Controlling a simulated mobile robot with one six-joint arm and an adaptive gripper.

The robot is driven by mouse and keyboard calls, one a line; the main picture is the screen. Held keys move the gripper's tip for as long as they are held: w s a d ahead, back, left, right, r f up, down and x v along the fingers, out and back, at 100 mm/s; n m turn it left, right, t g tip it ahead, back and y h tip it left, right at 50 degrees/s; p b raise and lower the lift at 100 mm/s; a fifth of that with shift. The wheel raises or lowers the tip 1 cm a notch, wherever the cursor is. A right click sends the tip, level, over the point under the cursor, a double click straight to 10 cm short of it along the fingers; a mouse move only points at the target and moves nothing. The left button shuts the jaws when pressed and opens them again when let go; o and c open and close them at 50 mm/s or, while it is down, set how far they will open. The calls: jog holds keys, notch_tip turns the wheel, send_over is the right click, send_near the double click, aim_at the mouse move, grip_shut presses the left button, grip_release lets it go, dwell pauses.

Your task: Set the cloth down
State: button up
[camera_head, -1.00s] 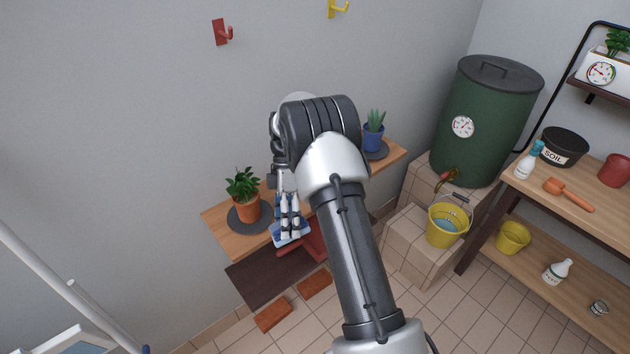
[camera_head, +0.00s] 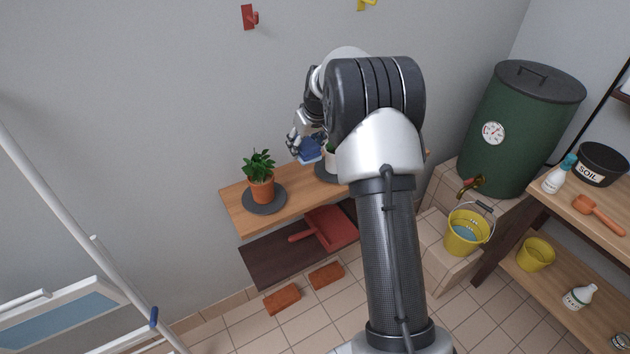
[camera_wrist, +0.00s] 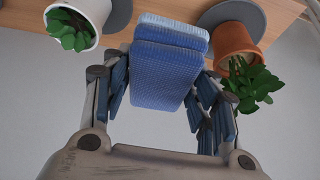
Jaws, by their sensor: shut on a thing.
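My gripper (camera_head: 303,139) is shut on a folded blue cloth (camera_head: 309,150). In the wrist view the cloth (camera_wrist: 170,62) sits between the fingers of my gripper (camera_wrist: 160,85), in light and darker blue layers. The cloth appears above the upper wooden shelf (camera_head: 237,215), between two potted plants; whether it touches the shelf is unclear. A leafy plant in a terracotta pot (camera_head: 262,190) stands left of it on a dark round mat (camera_head: 277,204). A white pot (camera_wrist: 72,28) with a plant is on the other side, mostly behind my arm in the head view.
A dark lower shelf (camera_head: 270,262) holds a red dustpan (camera_head: 330,228). Two bricks (camera_head: 283,300) lie on the tiled floor. A green barrel (camera_head: 525,135) and yellow bucket (camera_head: 466,236) stand right. A white-framed object (camera_head: 75,315) is at left. Wall hooks (camera_head: 249,17) are above.

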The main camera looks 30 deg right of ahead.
notch_tip(320, 180, down, 16)
jog(key=b, duration=0.3)
jog(key=shift+f+b, duration=0.15)
jog(key=shift+b, duration=0.25)
jog(key=o, duration=1)
jog(key=shift+c, duration=0.2)
